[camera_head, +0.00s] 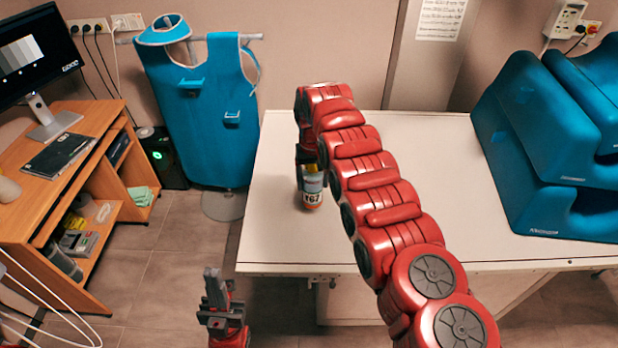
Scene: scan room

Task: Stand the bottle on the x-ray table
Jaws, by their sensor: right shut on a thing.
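The bottle (312,188) is a small can-like shape with an orange, white and grey label. It is upright over the left part of the white x-ray table (275,235). I cannot tell whether its base touches the tabletop. My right gripper (307,162) points down and is shut on the bottle's upper part, which it hides. My red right arm reaches across the table from the lower right. My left gripper (214,285) is low in front of the table's left corner, away from the bottle; its finger gap is unclear.
Blue foam cushions (535,120) are stacked on the table's right end. A blue lead apron (205,120) hangs on a stand left of the table. A wooden desk (75,165) with a monitor (35,55) stands at the far left. The tabletop around the bottle is clear.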

